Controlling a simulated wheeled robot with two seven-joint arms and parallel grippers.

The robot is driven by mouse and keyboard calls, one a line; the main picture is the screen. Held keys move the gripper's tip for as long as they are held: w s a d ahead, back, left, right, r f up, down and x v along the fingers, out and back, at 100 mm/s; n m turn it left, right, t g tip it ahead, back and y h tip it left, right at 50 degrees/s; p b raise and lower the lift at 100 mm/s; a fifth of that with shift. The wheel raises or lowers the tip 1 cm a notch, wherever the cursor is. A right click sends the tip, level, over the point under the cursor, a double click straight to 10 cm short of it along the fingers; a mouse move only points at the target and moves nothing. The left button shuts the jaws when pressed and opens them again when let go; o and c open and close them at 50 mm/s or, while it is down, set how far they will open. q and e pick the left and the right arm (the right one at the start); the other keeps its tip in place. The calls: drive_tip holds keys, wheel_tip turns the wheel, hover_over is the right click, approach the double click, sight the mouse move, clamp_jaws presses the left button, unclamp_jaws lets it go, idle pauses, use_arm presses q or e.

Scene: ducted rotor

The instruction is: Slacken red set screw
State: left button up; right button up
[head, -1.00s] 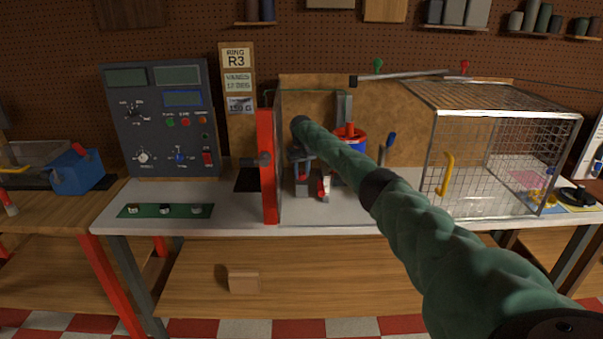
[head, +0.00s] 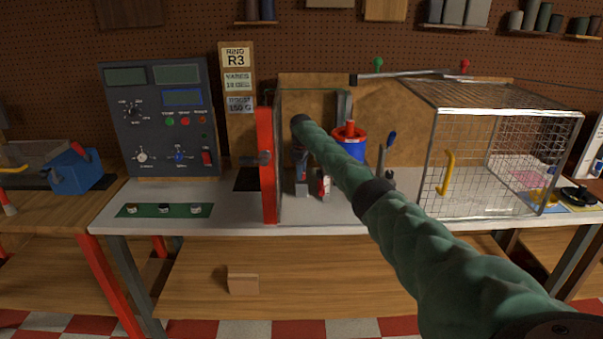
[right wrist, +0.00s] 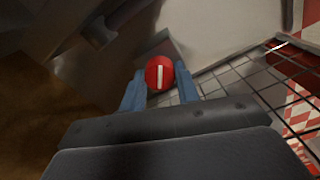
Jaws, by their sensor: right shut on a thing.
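The red set screw (right wrist: 159,73) is a round red head with a white slot, seen face-on in the right wrist view. My right gripper (right wrist: 160,88) has its two blue fingers on either side of this head and is shut on it. The slot stands nearly upright in that picture. In the head view, my green-sleeved right arm reaches into the middle of the bench, and the gripper (head: 302,184) points down below its far end. The screw cannot be told apart there. My left gripper is not in view.
A red upright post (head: 267,165) stands close left of the gripper. A wire cage (head: 480,165) with a yellow handle is at the right. A control panel (head: 158,115) stands at the left.

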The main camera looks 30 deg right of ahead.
drive_tip(key=shift+r+n, duration=0.1)
drive_tip(key=shift+n, duration=0.4)
drive_tip(key=n, duration=0.4)
drive_tip(key=shift+n, duration=0.3)
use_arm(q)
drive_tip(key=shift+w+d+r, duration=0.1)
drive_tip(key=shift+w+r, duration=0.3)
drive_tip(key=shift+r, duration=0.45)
use_arm(e)
drive_tip(key=shift+n, duration=0.5)
drive_tip(key=shift+r, duration=0.1)
drive_tip(key=o, duration=1)
drive_tip(key=shift+c, duration=0.2)
use_arm(q)
drive_tip(key=shift+b, duration=0.3)
use_arm(e)
drive_tip(key=shift+r, duration=0.35)
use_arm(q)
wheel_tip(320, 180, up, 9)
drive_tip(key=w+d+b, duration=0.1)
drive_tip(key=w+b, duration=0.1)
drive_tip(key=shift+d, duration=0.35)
use_arm(e)
wheel_tip(320, 180, up, 7)
drive_tip(key=shift+f, duration=0.1)
